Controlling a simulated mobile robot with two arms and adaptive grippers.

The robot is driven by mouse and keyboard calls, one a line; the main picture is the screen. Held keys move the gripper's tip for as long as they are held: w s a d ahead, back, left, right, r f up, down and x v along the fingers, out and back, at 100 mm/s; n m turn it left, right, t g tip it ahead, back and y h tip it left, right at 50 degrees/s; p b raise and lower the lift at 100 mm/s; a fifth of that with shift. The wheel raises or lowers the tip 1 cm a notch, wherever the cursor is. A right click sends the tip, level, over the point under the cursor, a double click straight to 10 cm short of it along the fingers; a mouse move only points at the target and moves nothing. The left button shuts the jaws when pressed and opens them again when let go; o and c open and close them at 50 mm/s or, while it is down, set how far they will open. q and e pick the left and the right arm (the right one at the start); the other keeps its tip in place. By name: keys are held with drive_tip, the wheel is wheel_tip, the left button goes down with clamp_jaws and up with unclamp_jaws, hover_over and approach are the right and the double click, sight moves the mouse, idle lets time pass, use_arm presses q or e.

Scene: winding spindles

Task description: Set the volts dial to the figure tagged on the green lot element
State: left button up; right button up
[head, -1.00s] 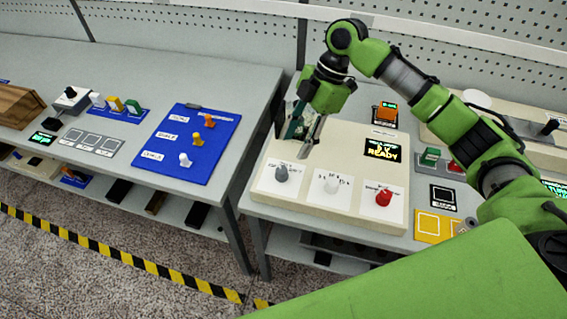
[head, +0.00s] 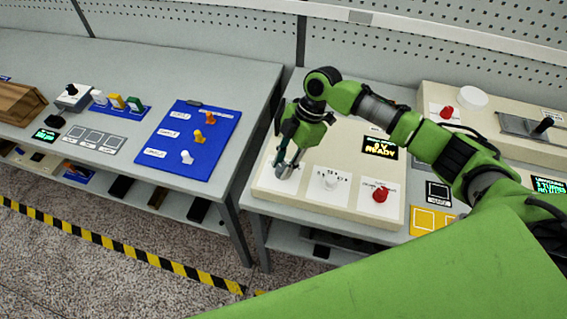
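The cream control panel (head: 330,215) on the right bench carries three knobs on white labels. The grey knob at its left is mostly hidden by my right gripper (head: 286,166). A white knob (head: 330,181) stands in the middle and a red knob (head: 380,193) at the right. The label print is too small to read surely. The panel display (head: 380,147) shows a V figure and READY. My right gripper points down at the grey knob; its fingers appear apart beside it, but their grip is unclear. A green element (head: 135,102) stands on the left bench; its tag is unreadable.
A yellow pad (head: 428,222) lies right of the panel. Another cream unit (head: 426,98) stands behind my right arm. A gap separates the benches.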

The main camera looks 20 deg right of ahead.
drive_tip(key=c, duration=0.4)
drive_tip(key=shift+o, duration=0.2)
drive_tip(key=m+p, duration=0.2)
drive_tip(key=m+t+p, duration=0.1)
drive_tip(key=p, duration=0.1)
drive_tip(key=shift+s+r+m, duration=0.15)
drive_tip(key=shift+r+m, duration=0.1)
drive_tip(key=shift+m, duration=0.05)
drive_tip(key=m+t+p, duration=0.1)
drive_tip(key=m+p, duration=0.1)
drive_tip(key=shift+f+m, duration=0.1)
drive_tip(key=shift+m, duration=0.2)
drive_tip(key=shift+s+m+t, duration=0.1)
drive_tip(key=shift+m+t, duration=0.5)
drive_tip(key=shift+m, duration=0.3)
drive_tip(key=m, duration=0.1)
drive_tip(key=m+t+h, duration=0.1)
drive_tip(key=m, duration=0.1)
drive_tip(key=shift+a+f+m, duration=0.15)
drive_tip(key=shift+m, duration=0.15)
drive_tip(key=m+h, duration=0.1)
drive_tip(key=m, duration=0.1)
drive_tip(key=shift+a+m+t, duration=0.1)
drive_tip(key=shift+m+t, duration=0.2)
drive_tip(key=shift+m, duration=0.1)
drive_tip(key=shift+s+m+h, duration=0.1)
drive_tip(key=shift+m+h, duration=0.6)
drive_tip(key=shift+m, duration=1.1)
drive_tip(key=shift+t, duration=0.3)
